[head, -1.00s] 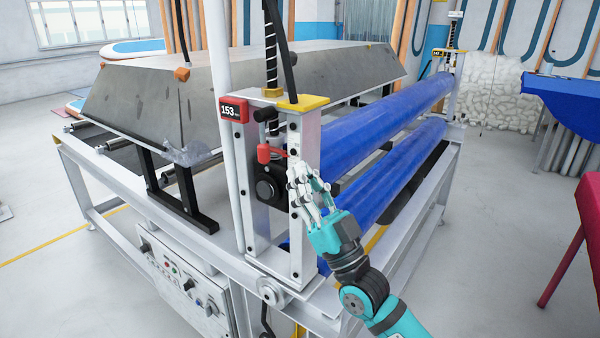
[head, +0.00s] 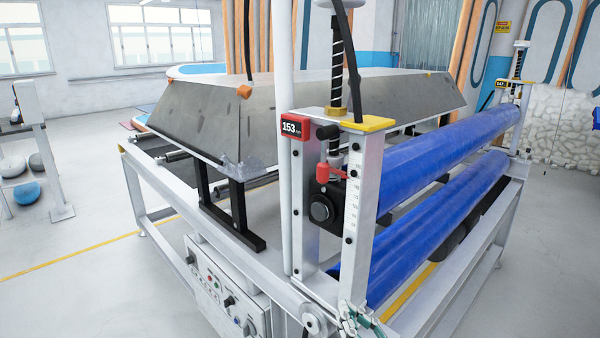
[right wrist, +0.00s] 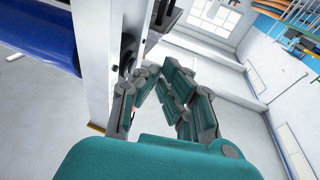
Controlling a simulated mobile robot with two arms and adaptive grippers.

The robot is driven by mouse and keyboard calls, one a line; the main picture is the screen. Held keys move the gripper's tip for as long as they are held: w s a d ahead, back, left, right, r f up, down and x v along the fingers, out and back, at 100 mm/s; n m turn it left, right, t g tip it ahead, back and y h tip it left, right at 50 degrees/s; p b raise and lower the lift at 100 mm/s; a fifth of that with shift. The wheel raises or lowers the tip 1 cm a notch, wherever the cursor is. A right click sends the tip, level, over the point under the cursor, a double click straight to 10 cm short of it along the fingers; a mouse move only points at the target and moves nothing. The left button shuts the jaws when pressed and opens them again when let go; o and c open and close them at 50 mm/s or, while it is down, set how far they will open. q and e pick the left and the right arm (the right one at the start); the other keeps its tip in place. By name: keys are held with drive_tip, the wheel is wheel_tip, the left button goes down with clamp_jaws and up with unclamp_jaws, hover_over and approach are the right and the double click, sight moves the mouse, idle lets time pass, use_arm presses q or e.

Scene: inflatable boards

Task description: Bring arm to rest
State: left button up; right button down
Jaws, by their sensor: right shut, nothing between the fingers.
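My right gripper (head: 352,318) shows at the bottom edge of the head view, in front of the foot of the machine's near post, with only its fingers in sight. In the right wrist view its teal and grey fingers (right wrist: 160,95) are curled together with nothing between them, beside the white post (right wrist: 93,60). The rest of my right arm is out of the head view. My left gripper is in neither view. The roller machine (head: 363,185) has a near post with a red display reading 153 and two blue rollers (head: 430,160).
A control panel (head: 225,290) with knobs sits low on the machine's near side. A grey slanted-sided block (head: 210,115) lies on the machine bed. A white rack (head: 45,150) with balls stands at the left. The floor (head: 80,235) between them is clear.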

drive_tip(key=s+d+f+m+g+h, duration=0.1)
drive_tip(key=s+f+g+h, duration=0.3)
drive_tip(key=f, duration=0.7)
drive_tip(key=s+d+f+m+g+h, duration=0.1)
drive_tip(key=s+d+f+g+h, duration=0.1)
drive_tip(key=s+d+f+g, duration=0.3)
drive_tip(key=s+d+f+m+g+h, duration=0.1)
drive_tip(key=s+f+g+h, duration=0.15)
drive_tip(key=s, duration=0.55)
drive_tip(key=s+d+f+m+g+h, duration=0.1)
drive_tip(key=s+d+f+g, duration=0.15)
drive_tip(key=s+f, duration=0.3)
drive_tip(key=s+f+g+p, duration=0.2)
drive_tip(key=s+f+p, duration=0.15)
drive_tip(key=f, duration=2.15)
use_arm(q)
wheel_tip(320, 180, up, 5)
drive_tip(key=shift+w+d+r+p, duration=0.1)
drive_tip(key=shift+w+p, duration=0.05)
drive_tip(key=shift+p, duration=0.65)
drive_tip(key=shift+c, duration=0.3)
use_arm(e)
drive_tip(key=s+d+f, duration=0.3)
drive_tip(key=s+f, duration=0.9)
drive_tip(key=s, duration=0.4)
drive_tip(key=shift+d+n+g, duration=0.15)
drive_tip(key=shift+n+g, duration=0.15)
drive_tip(key=shift+n, duration=0.1)
